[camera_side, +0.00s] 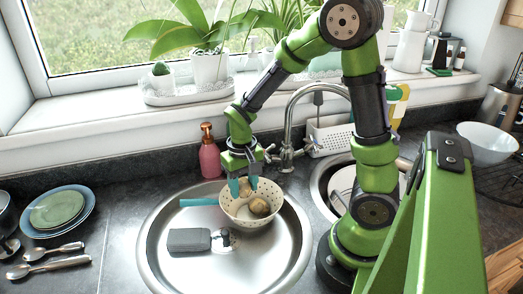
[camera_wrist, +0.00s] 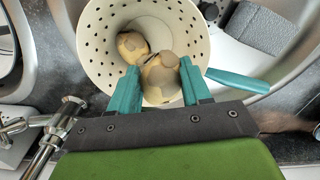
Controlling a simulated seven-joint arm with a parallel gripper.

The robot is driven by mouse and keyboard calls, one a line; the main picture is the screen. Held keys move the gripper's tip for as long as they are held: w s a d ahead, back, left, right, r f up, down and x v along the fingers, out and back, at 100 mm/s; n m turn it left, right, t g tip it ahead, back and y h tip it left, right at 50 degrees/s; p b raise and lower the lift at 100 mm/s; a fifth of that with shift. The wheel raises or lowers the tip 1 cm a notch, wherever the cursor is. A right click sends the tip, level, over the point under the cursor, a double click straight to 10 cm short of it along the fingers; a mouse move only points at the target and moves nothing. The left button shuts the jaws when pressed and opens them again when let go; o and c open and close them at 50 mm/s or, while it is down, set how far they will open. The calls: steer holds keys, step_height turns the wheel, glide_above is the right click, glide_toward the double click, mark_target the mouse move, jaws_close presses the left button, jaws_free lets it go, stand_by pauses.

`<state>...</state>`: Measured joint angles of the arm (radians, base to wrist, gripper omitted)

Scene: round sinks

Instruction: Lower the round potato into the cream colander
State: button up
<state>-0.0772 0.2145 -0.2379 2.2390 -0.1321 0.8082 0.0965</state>
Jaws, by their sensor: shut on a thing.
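The cream colander (camera_side: 236,217), a round bowl with holes, stands in the left sink; its wall (camera_wrist: 98,45) fills much of the upper wrist view. My gripper (camera_side: 243,186) points down over the colander's back left part. In the wrist view my gripper's teal fingers (camera_wrist: 159,70) are shut on a round, patchy brown potato (camera_wrist: 158,88), which is over the colander opening. A second potato (camera_wrist: 131,45) is inside the colander, just beyond the held one; it also shows in the side view (camera_side: 259,207). Whether the held potato touches it or the colander I cannot tell.
A teal bar (camera_side: 198,202) and a dark grey block (camera_side: 188,240) lie in the steel sink (camera_side: 152,256) beside the colander. A pink soap bottle (camera_side: 209,155) and the tap (camera_side: 287,150) stand behind. Plates (camera_side: 57,210) and spoons lie on the left counter.

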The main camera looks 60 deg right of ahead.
mark_target(244, 195)
steer(key=shift+f, duration=1.8)
steer(key=shift+f, duration=0.75)
steer(key=o, duration=1.1)
steer(key=shift+o, duration=0.2)
step_height(244, 195, up, 17)
steer(key=s+a+r+n+t+y, duration=0.2)
steer(key=s+a+r+t, duration=0.4)
steer(key=s+a+t, duration=0.1)
steer(key=shift+a+r, duration=0.15)
steer(key=shift+a, duration=0.2)
